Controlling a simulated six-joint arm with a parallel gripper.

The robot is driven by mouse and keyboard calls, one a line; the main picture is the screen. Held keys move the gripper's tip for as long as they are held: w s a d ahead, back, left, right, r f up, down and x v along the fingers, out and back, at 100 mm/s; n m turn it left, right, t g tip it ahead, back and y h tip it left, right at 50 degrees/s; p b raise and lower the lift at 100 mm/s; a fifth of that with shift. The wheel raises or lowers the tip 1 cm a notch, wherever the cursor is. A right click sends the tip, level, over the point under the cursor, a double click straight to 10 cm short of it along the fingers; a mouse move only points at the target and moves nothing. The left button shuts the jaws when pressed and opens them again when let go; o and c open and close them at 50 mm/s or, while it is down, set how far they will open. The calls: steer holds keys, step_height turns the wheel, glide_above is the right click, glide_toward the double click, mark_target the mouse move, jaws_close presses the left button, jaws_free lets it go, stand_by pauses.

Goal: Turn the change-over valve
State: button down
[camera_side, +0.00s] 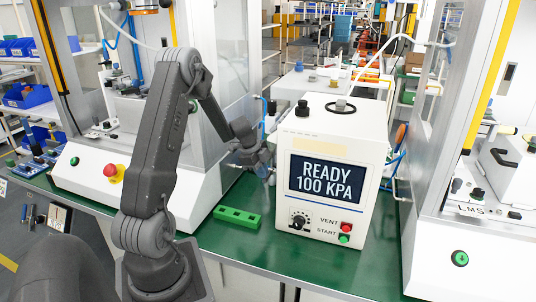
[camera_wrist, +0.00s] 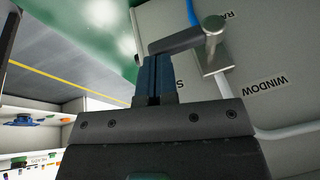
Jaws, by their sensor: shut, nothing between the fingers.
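In the wrist view, the change-over valve shows as a grey lever (camera_wrist: 177,41) with a rounded knob-like end (camera_wrist: 213,27) on a light panel. The lever reaches left from that end. My gripper (camera_wrist: 153,62) has two blue fingers, shut together and empty. Their tips are right beside the lever's left end; I cannot tell whether they touch it. In the side view my gripper (camera_side: 264,171) is at the left side of the white test box (camera_side: 350,130), whose screen reads READY 100 KPA. The valve is not clearly visible there.
The panel carries a WINDOW label (camera_wrist: 253,87) and partly hidden lettering. A blue tube (camera_wrist: 192,12) and a white tube run by the valve. A green block (camera_side: 238,217) lies on the green bench, left of the box. A white press housing (camera_side: 130,185) stands further left.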

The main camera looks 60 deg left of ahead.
stand_by(0.7)
steer(key=s+d+r, duration=0.1)
steer(key=s+r, duration=0.4)
steer(key=r, duration=0.3)
steer(key=d+r+n, duration=0.2)
steer(key=d+r, duration=0.3)
steer(key=d, duration=0.5)
steer(key=d+r+n, duration=0.2)
steer(key=d+r, duration=0.2)
steer(key=d, duration=0.5)
steer(key=s+d+r+n+t, duration=0.1)
steer(key=s+d+r+n, duration=0.1)
steer(key=s+d, duration=0.3)
steer(key=s+d+r+n+y, duration=0.1)
steer(key=s+d+n, duration=0.3)
steer(key=d, duration=0.4)
steer(key=shift+s+d+r+n+t, duration=0.35)
steer(key=shift+s+r+t, duration=0.1)
steer(key=shift+s, duration=0.35)
